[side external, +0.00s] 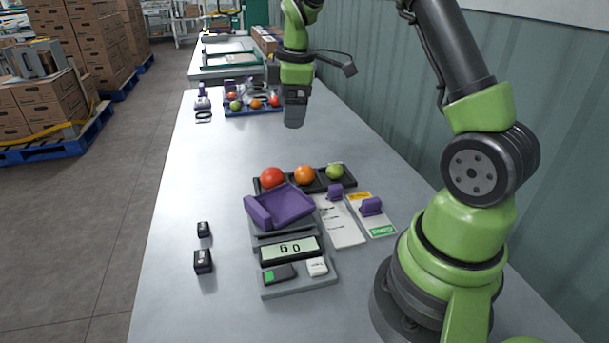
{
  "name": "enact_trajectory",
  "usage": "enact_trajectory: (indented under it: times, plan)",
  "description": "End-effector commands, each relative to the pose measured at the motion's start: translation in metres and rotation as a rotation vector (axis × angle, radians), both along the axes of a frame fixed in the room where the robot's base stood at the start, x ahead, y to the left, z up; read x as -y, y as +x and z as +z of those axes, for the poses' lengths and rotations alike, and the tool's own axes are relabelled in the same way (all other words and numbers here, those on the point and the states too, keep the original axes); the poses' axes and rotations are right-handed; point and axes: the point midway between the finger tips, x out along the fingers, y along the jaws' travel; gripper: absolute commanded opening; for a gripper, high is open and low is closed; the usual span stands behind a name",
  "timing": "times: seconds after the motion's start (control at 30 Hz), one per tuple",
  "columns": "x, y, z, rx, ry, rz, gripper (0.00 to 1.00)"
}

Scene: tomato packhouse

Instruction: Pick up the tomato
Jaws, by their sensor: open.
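A red tomato (271,177) sits in the left place of a dark tray (320,182) on the grey table. An orange tomato (304,175) is in the middle place and a green one (335,171) in the right place. My gripper (294,122) hangs above the table, beyond this tray and apart from all tomatoes, pointing down. It is open and nothing shows in it, though its fingers are small and hard to make out.
A scale with a purple pan (281,207) stands just in front of the tray. Labelled cards (341,222) with purple clips lie right of it. Two small black blocks (203,262) lie left. A blue tray (236,112) of more tomatoes is farther back. The table's middle is clear.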

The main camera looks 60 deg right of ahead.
Motion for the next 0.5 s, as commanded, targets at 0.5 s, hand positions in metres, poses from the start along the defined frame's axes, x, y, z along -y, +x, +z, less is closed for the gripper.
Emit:
enact_trajectory:
  times: [0.5]
  plan:
    - [0.053, 0.001, -0.109, -0.138, 0.005, 0.284, 0.84]
